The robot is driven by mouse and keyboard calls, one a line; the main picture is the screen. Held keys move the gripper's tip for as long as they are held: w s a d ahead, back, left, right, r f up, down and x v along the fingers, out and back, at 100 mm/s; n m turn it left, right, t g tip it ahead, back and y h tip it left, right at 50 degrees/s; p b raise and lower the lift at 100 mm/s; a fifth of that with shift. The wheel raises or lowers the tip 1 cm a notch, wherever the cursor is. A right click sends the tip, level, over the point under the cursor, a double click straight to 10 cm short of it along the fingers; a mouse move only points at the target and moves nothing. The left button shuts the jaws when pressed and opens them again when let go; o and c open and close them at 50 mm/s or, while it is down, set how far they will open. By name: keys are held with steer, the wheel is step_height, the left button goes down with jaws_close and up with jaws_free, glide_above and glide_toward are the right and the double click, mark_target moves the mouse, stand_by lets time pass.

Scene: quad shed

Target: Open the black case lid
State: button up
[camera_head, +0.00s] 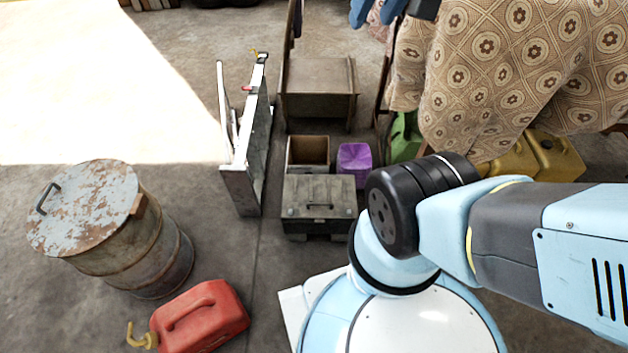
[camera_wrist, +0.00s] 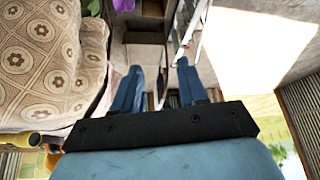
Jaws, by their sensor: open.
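The case (camera_head: 319,196) stands on the floor near the middle of the head view. It has a worn grey lid on top and a dark front with a handle and latches. The lid looks shut. I cannot make out the case clearly in the wrist view.
An open wooden box (camera_head: 308,152) and a purple bin (camera_head: 354,162) stand right behind the case. A folded metal ladder (camera_head: 245,150) stands to its left. A rusty drum (camera_head: 110,235) and red fuel can (camera_head: 200,317) are at lower left. A cloth-covered table (camera_head: 500,70) is at right.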

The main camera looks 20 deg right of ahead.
steer(key=shift+w, duration=0.1)
steer(key=w+d+f+n+g+h, duration=0.15)
steer(key=w+f, duration=0.25)
steer(key=w, duration=0.4)
steer(key=w+f+n+g+y, duration=0.15)
steer(key=w+f, duration=0.25)
steer(key=w, duration=0.4)
steer(key=w+d+f+n+g+h, duration=0.1)
steer(key=w+f+n, duration=0.1)
steer(key=w+f, duration=0.55)
steer(key=w+f+n, duration=0.3)
steer(key=w+f, duration=0.1)
steer(key=f, duration=0.7)
steer(key=n+g+y, duration=0.2)
steer(key=n+g, duration=0.2)
steer(key=n, duration=0.2)
glide_above(319, 200)
steer(key=s, duration=0.1)
steer(key=w+d+f+x, duration=0.1)
steer(key=w+x, duration=0.2)
steer(key=x, duration=1.2)
steer(key=w+d+f+x, duration=0.1)
steer(key=w+d+x, duration=0.15)
steer(key=x, duration=1.25)
steer(key=w+x, duration=0.4)
steer(key=x, duration=2.4)
steer(key=shift+d+f, duration=0.1)
steer(key=shift+d, duration=0.1)
